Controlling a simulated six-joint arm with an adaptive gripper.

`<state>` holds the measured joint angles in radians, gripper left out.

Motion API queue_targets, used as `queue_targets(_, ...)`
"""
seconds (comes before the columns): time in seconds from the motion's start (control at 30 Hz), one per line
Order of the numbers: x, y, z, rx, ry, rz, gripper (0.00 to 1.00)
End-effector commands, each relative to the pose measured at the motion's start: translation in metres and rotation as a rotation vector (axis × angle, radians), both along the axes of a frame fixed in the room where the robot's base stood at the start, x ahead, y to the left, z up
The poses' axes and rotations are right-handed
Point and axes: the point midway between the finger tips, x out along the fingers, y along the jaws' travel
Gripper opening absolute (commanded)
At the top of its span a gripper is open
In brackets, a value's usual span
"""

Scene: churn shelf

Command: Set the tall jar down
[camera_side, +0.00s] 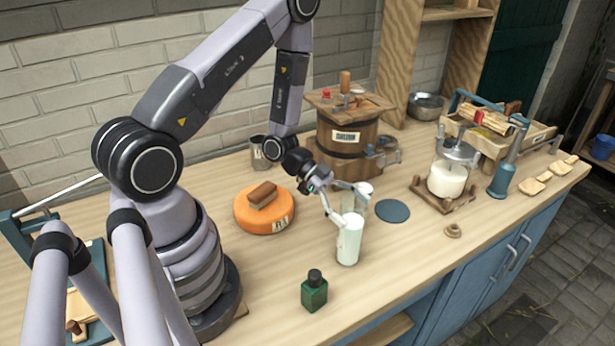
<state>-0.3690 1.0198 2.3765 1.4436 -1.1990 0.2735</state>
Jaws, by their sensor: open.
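The tall jar (349,242) is a pale, whitish-green cylinder standing upright on the wooden worktop, near its front edge. My gripper (352,203) is at the jar's upper part, reaching in from the upper left. Its fingers are open, and one finger lies close to the jar's rim. I cannot tell whether it touches the jar.
A round blue mat (392,211) lies right of the jar. A green bottle (314,291) stands in front left, and an orange cheese wheel (264,212) with a brush (262,194) on it lies left. A wooden churn (346,138) stands behind. A glass churn (447,178) stands right.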

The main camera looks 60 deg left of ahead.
Motion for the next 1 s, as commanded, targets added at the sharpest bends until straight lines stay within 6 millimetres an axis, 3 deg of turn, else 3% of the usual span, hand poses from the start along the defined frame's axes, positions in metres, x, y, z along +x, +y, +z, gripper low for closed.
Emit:
queue_targets(0.17, -0.001, 0.003, 0.005, 0.000, -0.001, 0.002, 0.80)
queue_targets(0.6, -0.031, 0.079, 0.038, 0.002, -0.003, 0.006, 0.80)
queue_targets(0.8, -0.041, 0.099, 0.047, 0.003, -0.002, 0.002, 0.80)
queue_targets(0.9, -0.035, 0.105, 0.050, 0.054, -0.005, 0.017, 0.80)
queue_targets(1.0, -0.014, 0.117, 0.057, 0.218, -0.016, 0.081, 0.80)
